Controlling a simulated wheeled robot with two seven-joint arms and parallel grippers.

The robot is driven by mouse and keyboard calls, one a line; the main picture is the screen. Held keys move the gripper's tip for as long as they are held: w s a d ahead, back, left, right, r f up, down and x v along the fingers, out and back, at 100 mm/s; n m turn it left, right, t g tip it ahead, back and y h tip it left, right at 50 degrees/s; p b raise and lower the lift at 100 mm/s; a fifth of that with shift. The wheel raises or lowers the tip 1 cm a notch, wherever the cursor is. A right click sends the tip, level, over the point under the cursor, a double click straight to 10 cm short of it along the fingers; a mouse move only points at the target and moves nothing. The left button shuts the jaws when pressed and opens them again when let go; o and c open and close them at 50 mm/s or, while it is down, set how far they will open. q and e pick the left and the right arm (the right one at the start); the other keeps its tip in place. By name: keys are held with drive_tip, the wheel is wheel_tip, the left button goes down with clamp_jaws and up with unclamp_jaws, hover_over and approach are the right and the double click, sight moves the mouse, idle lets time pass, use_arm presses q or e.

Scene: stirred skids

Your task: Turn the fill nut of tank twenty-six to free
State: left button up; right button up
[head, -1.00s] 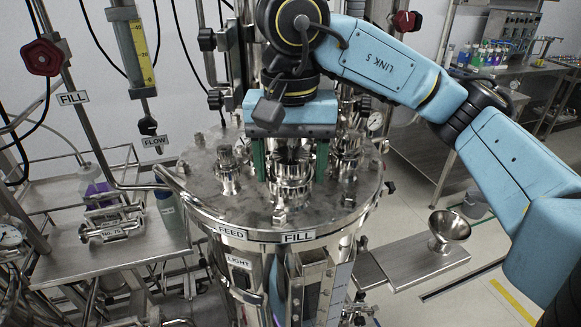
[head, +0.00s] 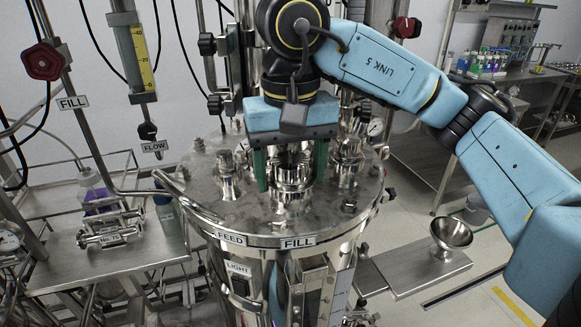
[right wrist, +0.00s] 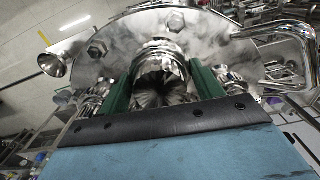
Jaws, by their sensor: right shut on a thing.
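The tank's round steel lid (head: 235,195) fills the middle of the head view, with FEED and FILL labels on its front rim. The shiny ribbed fill nut (head: 292,174) stands upright on the lid behind the FILL label. My right gripper (head: 290,182) points down from above, its green fingers shut on the nut from both sides. In the right wrist view the nut (right wrist: 158,62) sits between the green fingers. The gripper body hides the nut's top in the head view. I cannot read a tank number on this vessel. My left gripper is out of view.
Other steel fittings stand close by on the lid, left (head: 226,178) and right (head: 347,165) of the nut. A bent pipe (head: 175,190) meets the lid's left edge. A side bench (head: 110,258) is at left; a steel funnel (head: 451,236) stands on a shelf at right.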

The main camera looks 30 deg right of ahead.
drive_tip(key=o, duration=1)
drive_tip(key=shift+r+p, duration=0.8)
drive_tip(key=shift+r, duration=3)
